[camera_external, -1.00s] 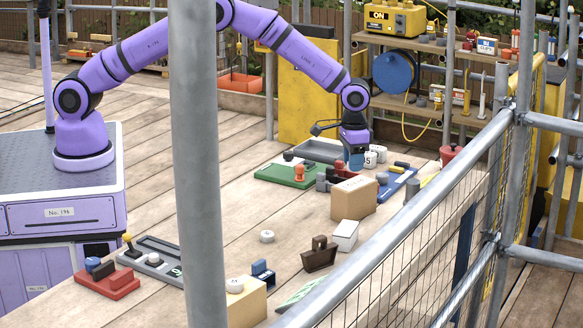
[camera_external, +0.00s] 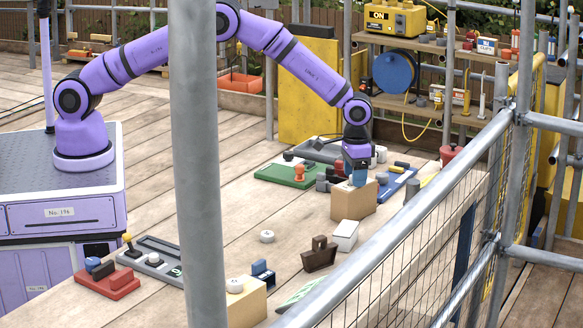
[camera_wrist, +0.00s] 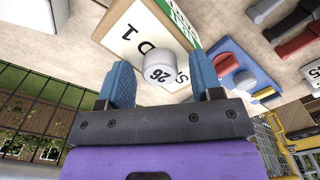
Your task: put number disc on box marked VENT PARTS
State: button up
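My gripper (camera_wrist: 160,82) has its blue fingers apart, with the tips low over the tan box (camera_external: 353,205); in the external view my gripper (camera_external: 357,180) hides part of the box top.
Other white discs lie on the deck (camera_external: 267,236) and on a tan block (camera_external: 235,285). A small white box (camera_external: 345,235) and a brown carrier (camera_external: 320,254) stand in front. A blue tray (camera_external: 398,185) and green tray (camera_external: 287,175) flank the box. A scaffold rail crosses the foreground.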

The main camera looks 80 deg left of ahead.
jog(key=shift+r, duration=0.1)
notch_tip(320, 180, up, 12)
jog(key=s+a+r+t, duration=0.1)
jog(key=s+a+r, duration=0.35)
jog(key=r, duration=0.45)
jog(key=s+a+r, duration=0.4)
jog(key=a+r, duration=0.1)
jog(key=r, duration=0.3)
jog(key=s+a+r+t, duration=0.2)
jog(key=s+a+r, duration=0.5)
jog(key=s+r, duration=0.45)
jog(key=s+a+f, duration=0.1)
jog(key=s+a, duration=0.1)
jog(key=s, duration=0.8)
jog(key=s+a+f+t, duration=0.1)
jog(key=s+a, duration=0.2)
jog(key=s, duration=0.8)
jog(key=s+a+f+t, duration=0.1)
jog(key=s+a, duration=0.2)
jog(key=s, duration=0.8)
jog(key=shift+s+a+f, duration=0.15)
jog(key=shift+s+a, duration=0.1)
